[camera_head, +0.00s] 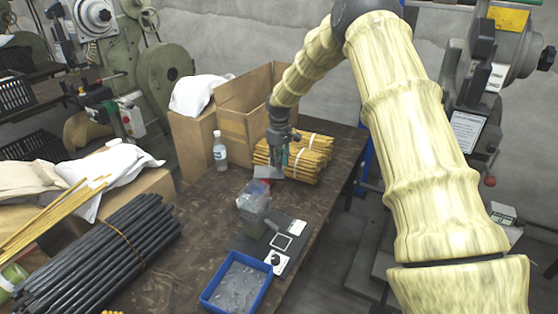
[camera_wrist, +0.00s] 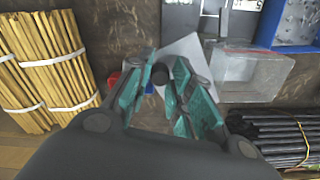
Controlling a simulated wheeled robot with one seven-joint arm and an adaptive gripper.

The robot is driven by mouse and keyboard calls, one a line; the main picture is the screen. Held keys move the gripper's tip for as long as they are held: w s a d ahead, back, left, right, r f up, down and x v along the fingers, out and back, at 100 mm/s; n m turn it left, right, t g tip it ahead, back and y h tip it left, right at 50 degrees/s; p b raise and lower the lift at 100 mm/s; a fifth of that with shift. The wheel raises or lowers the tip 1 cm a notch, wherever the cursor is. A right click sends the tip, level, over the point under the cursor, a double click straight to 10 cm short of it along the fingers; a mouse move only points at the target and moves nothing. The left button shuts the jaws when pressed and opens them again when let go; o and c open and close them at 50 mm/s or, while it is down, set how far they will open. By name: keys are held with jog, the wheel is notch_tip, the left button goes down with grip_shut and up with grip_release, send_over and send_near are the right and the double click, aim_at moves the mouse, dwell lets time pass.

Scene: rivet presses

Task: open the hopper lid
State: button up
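The clear hopper (camera_head: 254,196) stands on the workbench, and its transparent box also shows in the wrist view (camera_wrist: 250,75). A pale grey panel (camera_wrist: 190,48), which looks like the lid, is tilted beside the box. It also shows under my gripper in the head view (camera_head: 298,174). A dark round knob (camera_wrist: 160,74) sits in front of the panel and fills the narrow gap between my gripper's (camera_wrist: 166,66) teal fingertips. My gripper (camera_head: 281,166) points down behind the hopper, near the stick bundles. The hinge is not clear.
Tied bundles of yellow sticks (camera_head: 300,157) lie close behind my gripper. A blue bin (camera_head: 237,284) with small parts is at the front. A bottle (camera_head: 220,151) and cardboard box (camera_head: 245,110) stand at the back, and black rods (camera_head: 100,256) lie left.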

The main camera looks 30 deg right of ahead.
jog(key=shift+o, duration=1)
jog(key=shift+w, duration=0.1)
jog(key=shift+r, duration=0.15)
notch_tip(320, 180, up, 12)
jog(key=shift+d+f, duration=0.1)
jog(key=shift+f, duration=0.1)
